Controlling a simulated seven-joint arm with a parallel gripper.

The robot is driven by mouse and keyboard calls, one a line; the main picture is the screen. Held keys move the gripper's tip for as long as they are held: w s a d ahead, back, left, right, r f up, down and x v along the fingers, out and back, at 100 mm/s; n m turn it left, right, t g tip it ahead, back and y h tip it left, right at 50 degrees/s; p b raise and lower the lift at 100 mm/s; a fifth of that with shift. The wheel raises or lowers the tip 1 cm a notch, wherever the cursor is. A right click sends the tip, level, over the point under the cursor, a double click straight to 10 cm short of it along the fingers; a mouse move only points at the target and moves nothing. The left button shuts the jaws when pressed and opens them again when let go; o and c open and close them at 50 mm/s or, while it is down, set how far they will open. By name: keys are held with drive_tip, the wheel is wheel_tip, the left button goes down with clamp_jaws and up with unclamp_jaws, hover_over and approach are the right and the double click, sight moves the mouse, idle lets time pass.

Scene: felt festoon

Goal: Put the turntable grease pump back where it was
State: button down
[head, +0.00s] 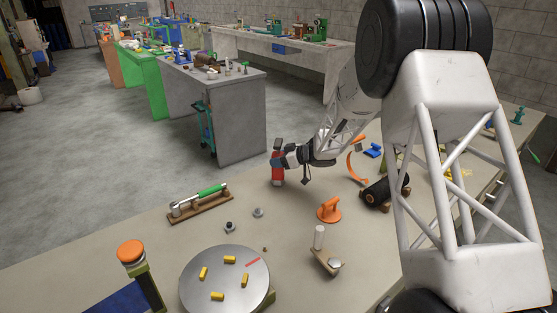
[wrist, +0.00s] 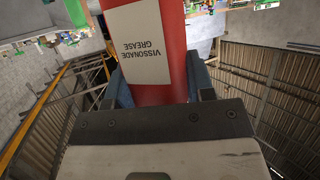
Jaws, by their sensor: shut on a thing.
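The grease pump (head: 277,174) is a red cylinder with a white label reading "VISSONADE GREASE". My gripper (head: 285,160) is shut on it near the far edge of the bench. The turntable (head: 215,276) is a round grey metal disc at the front left, with several yellow pieces and a red mark on top. It stands well apart from the pump.
An orange suction-cup handle (head: 329,210), a black roller (head: 384,191) and a small wooden block with a white post (head: 325,260) lie on the bench (head: 200,232). A green-handled tool (head: 200,200) sits at left. An orange-topped post (head: 131,254) stands front left.

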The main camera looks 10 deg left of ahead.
drive_tip(key=shift+f, duration=0.1)
drive_tip(key=shift+c, duration=2.4)
unclamp_jaws()
drive_tip(key=shift+s+d+r, duration=0.1)
drive_tip(key=shift+d+r, duration=0.3)
drive_tip(key=shift+d, duration=0.1)
drive_tip(key=v, duration=1.1)
drive_tip(key=shift+f, duration=0.1)
